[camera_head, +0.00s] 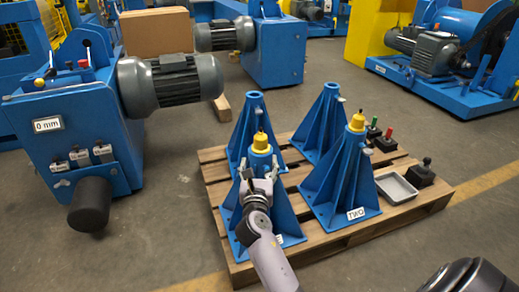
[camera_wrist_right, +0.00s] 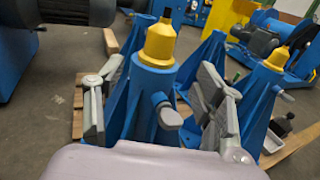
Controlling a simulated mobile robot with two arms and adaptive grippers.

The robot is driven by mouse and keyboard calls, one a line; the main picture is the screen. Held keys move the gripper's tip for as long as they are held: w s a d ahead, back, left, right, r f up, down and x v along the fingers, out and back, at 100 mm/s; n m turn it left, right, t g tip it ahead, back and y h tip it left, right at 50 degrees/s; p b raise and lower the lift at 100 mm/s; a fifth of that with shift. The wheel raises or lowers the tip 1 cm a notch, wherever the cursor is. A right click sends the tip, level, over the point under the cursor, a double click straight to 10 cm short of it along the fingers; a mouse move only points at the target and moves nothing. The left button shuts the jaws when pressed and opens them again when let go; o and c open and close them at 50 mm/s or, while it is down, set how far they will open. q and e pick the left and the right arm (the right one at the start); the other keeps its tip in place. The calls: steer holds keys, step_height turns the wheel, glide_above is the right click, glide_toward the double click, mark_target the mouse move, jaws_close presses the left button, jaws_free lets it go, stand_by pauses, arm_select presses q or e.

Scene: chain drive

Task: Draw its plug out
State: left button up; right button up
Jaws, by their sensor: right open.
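My right gripper (camera_head: 259,167) is open at the front left blue stand (camera_head: 233,231). A yellow plug (camera_head: 260,142) with a dark tip sits on top of this stand's post. In the right wrist view, the yellow plug (camera_wrist_right: 159,43) stands upright on the blue post, between the two spread grey fingers (camera_wrist_right: 160,85) as seen. The fingers appear lower than the plug, and I cannot tell whether they touch the post. A second yellow plug (camera_head: 357,123) sits on the front right stand (camera_head: 335,190), labelled TWO. The front left stand's label is mostly hidden by my arm. My left gripper is not in view.
The stands rest on a wooden pallet (camera_head: 213,177). The two back stands (camera_head: 323,120) show no yellow plug. A grey tray (camera_head: 397,188) and several small dark-based items (camera_head: 421,177) lie at the pallet's right. A blue motor machine (camera_head: 85,130) stands left, with clear floor between.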

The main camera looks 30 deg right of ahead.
mark_target(261, 146)
steer(key=b+x, duration=0.3)
steer(key=x, duration=0.8)
steer(key=shift+f, duration=0.1)
steer(key=shift+w+d+b, duration=0.25)
steer(key=shift+w+b, duration=0.1)
steer(key=shift+c, duration=0.3)
